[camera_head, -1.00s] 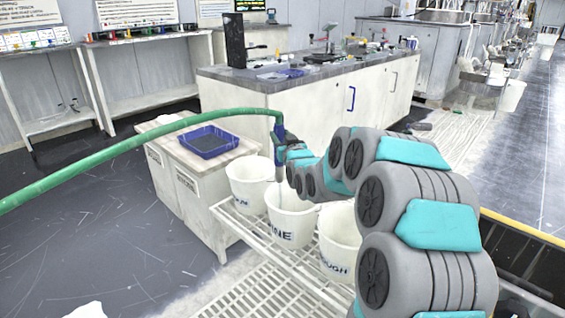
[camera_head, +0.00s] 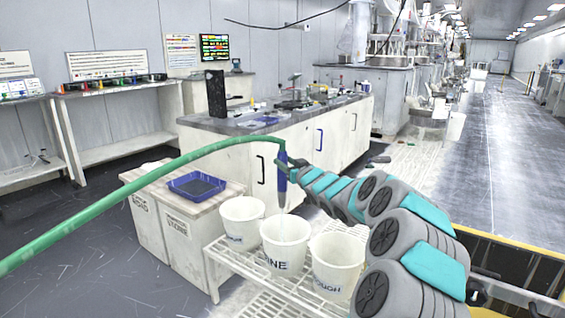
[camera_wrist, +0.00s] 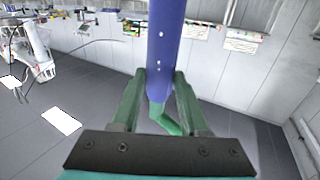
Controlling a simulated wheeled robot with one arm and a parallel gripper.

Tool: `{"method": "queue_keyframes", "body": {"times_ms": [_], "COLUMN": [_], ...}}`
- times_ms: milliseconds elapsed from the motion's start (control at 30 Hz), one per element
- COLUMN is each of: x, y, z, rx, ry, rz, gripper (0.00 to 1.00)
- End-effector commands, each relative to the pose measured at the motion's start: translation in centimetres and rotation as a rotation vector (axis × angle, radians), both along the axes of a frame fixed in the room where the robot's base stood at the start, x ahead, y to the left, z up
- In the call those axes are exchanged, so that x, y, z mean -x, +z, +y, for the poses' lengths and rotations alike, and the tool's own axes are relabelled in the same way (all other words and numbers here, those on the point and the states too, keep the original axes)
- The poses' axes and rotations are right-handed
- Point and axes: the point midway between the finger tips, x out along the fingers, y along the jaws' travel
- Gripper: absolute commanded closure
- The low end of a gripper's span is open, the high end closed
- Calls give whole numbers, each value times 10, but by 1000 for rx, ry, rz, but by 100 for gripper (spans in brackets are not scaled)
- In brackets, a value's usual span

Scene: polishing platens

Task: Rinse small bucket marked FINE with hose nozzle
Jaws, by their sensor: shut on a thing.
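The small white bucket marked FINE (camera_head: 285,246) stands upright in the middle of three buckets on a white slatted rack; the first letter of its mark is hard to read. My gripper (camera_head: 286,166) is shut on the blue hose nozzle (camera_head: 282,186), which points down above the FINE bucket. A thin pale streak runs from the nozzle toward the bucket's mouth. The green hose (camera_head: 130,192) arcs from the left to the nozzle's top. In the wrist view the nozzle (camera_wrist: 164,50) sits between the green fingers of my gripper (camera_wrist: 160,88). The bucket's inside bottom is hidden.
A bucket marked ROUGH (camera_head: 338,265) stands to the right and another white bucket (camera_head: 241,222) to the left, on the rack (camera_head: 233,262). A blue tray (camera_head: 197,185) lies on the cabinet at left. A long bench (camera_head: 222,128) stands behind.

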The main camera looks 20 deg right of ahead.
Motion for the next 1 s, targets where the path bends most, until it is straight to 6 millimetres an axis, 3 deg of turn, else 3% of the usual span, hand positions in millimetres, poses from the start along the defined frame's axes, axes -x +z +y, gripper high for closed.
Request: {"method": "queue_keyframes", "body": {"times_ms": [700, 1000], "x": [88, 109], "y": [1, 2], "z": [123, 152], "rx": [2, 1], "ry": [5, 3], "rz": [-1, 0], "gripper": [100, 100]}}
